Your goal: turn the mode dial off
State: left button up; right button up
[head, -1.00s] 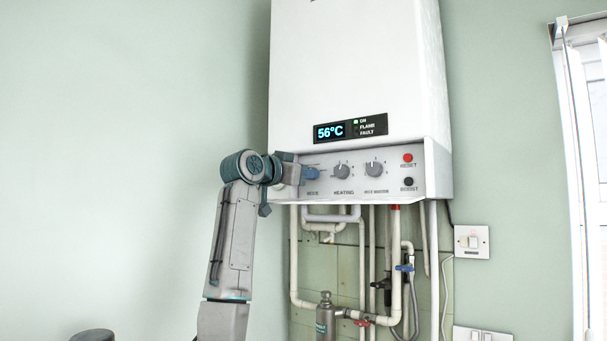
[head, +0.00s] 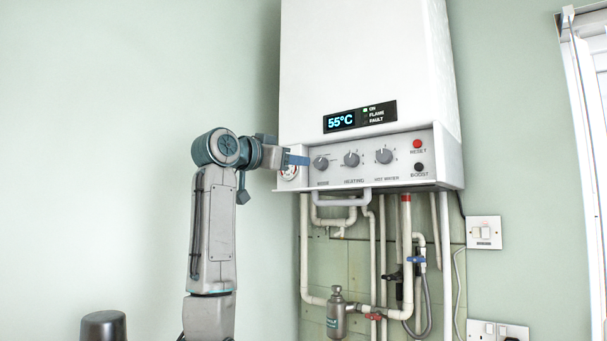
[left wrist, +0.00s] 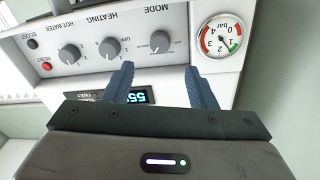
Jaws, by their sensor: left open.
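The mode dial (head: 321,163) is a grey knob, leftmost of the dials on the boiler's front panel. It also shows upside down in the left wrist view (left wrist: 160,41); I cannot tell its exact setting. My left gripper (head: 298,160) is open and empty, just left of the dial in the head view. In the left wrist view its two blue fingers (left wrist: 158,68) are spread, with the dial beyond the gap between them and apart from both. The boiler display (head: 346,121) reads 55°C with a lit ON light. My right gripper is not in view.
The heating dial (head: 351,159) and hot water dial (head: 384,156) sit right of the mode dial. A pressure gauge (left wrist: 221,36) lies close on its other side. Red reset (head: 418,144) and black boost (head: 419,167) buttons are further right. Pipes (head: 304,245) run below.

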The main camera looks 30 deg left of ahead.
pick_arm(q)
jog(key=shift+s+a, duration=0.15)
jog(key=shift+s, duration=0.75)
